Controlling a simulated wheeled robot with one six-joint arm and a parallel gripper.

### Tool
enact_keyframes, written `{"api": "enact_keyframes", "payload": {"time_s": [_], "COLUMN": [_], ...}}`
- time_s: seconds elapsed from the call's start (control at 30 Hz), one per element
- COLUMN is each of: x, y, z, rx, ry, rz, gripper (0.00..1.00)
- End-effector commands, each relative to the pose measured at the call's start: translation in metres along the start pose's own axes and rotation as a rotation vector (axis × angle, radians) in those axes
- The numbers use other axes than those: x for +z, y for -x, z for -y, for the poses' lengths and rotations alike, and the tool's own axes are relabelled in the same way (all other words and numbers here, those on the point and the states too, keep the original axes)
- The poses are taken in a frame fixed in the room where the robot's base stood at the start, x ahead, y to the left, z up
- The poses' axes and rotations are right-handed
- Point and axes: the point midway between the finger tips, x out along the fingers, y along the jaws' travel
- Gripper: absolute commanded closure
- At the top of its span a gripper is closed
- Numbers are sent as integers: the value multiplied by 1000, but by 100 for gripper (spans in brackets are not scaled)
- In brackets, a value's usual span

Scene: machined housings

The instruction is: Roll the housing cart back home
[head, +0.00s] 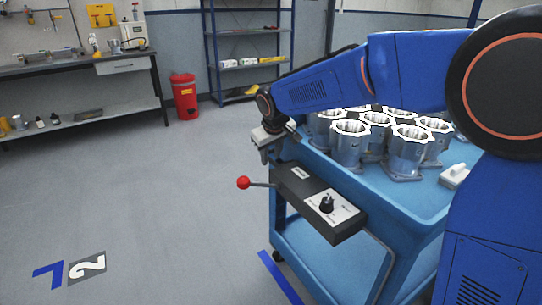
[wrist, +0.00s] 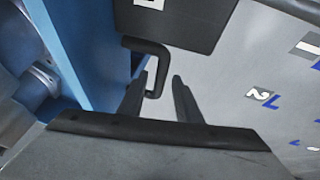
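The housing cart is blue, with an upper tray (head: 440,199) and a lower shelf. Several silver machined housings (head: 349,144) stand upright on the upper tray. A black control box (head: 318,203) with a knob and a red-ball lever (head: 243,182) sits on the cart's near end. My gripper (head: 264,150) is at the cart's left corner, beyond the box. In the wrist view a black bent handle (wrist: 151,45) stands out by the cart's blue side (wrist: 76,45). My open fingers (wrist: 161,80) lie either side of the handle's end, with gaps visible. In the head view the handle is hidden.
Floor markings, a 2 (head: 87,267) and a blue corner (head: 48,274), lie on open grey floor at left. A blue floor line (head: 280,278) runs beside the cart. A red bin (head: 185,96), a workbench (head: 75,66) and a shelf rack (head: 245,62) stand behind.

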Motion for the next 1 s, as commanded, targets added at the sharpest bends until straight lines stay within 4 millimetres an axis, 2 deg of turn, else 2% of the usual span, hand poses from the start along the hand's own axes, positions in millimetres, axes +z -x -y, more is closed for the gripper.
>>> {"api": "enact_keyframes", "payload": {"time_s": [0.03, 0.1, 0.13, 0.37, 0.53, 0.77, 1.0], "x": [0, 0, 0, 0, 2, 6, 12], "y": [0, 0, 0, 0, -2, -10, -20], "z": [0, 0, 0, -2, -16, -63, -128], "rx": [0, 0, 0, 0, 3, 6, 5], "ry": [0, 0, 0, -1, -3, -5, -7], "rz": [0, 0, 0, 0, 1, 2, 2], "gripper": [82, 98, 100, 100, 100, 100, 100]}}
